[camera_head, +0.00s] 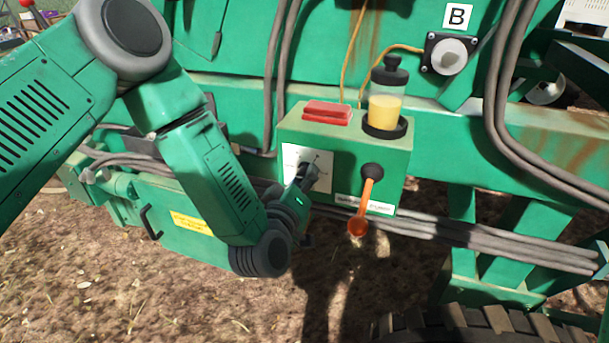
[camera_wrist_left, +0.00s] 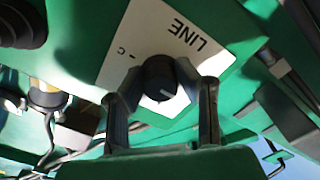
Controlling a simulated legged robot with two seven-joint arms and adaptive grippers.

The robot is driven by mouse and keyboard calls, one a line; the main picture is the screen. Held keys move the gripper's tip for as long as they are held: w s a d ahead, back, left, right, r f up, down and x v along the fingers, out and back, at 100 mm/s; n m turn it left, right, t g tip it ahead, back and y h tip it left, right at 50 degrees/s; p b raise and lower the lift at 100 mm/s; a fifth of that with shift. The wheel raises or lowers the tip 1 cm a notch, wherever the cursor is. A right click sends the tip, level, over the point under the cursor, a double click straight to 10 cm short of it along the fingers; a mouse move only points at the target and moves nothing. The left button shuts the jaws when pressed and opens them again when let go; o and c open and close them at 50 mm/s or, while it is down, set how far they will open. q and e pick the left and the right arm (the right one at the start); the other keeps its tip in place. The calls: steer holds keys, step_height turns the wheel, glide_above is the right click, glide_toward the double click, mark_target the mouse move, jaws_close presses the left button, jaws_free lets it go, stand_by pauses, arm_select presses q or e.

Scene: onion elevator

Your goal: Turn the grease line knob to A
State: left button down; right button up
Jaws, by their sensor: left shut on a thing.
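The grease line knob (camera_wrist_left: 161,78) is a black round knob with a white pointer mark. It sits on a white label plate (camera_wrist_left: 140,35) reading "LINE", with a "C" mark visible; other marks are hidden or out of view. My left gripper (camera_wrist_left: 160,95) is shut on the knob, a finger on each side. In the head view the label plate (camera_head: 300,160) is on the front of a green box (camera_head: 345,140), and my left gripper (camera_head: 307,178) reaches it from the left, covering most of the knob. My right gripper is not in view.
The box also carries an orange lever (camera_head: 364,208), a red block (camera_head: 327,112) and a jar of yellow grease (camera_head: 384,110). A "B" sign (camera_head: 457,17) is above a white round fitting (camera_head: 449,56). Thick cables (camera_head: 450,235) run below the box; a tyre (camera_head: 480,325) is at lower right.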

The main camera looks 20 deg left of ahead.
arm_select(q)
steer(key=shift+a+r+m, duration=0.1)
steer(key=shift+r+m, duration=0.05)
steer(key=shift+m, duration=0.15)
steer(key=shift+w+m, duration=0.1)
steer(key=shift+m, duration=0.4)
steer(key=m, duration=0.4)
steer(key=shift+r+b, duration=0.15)
steer(key=shift+b, duration=0.15)
steer(key=m, duration=0.6)
steer(key=shift+b, duration=0.3)
steer(key=c, duration=1.2)
jaws_free()
steer(key=shift+s, duration=0.2)
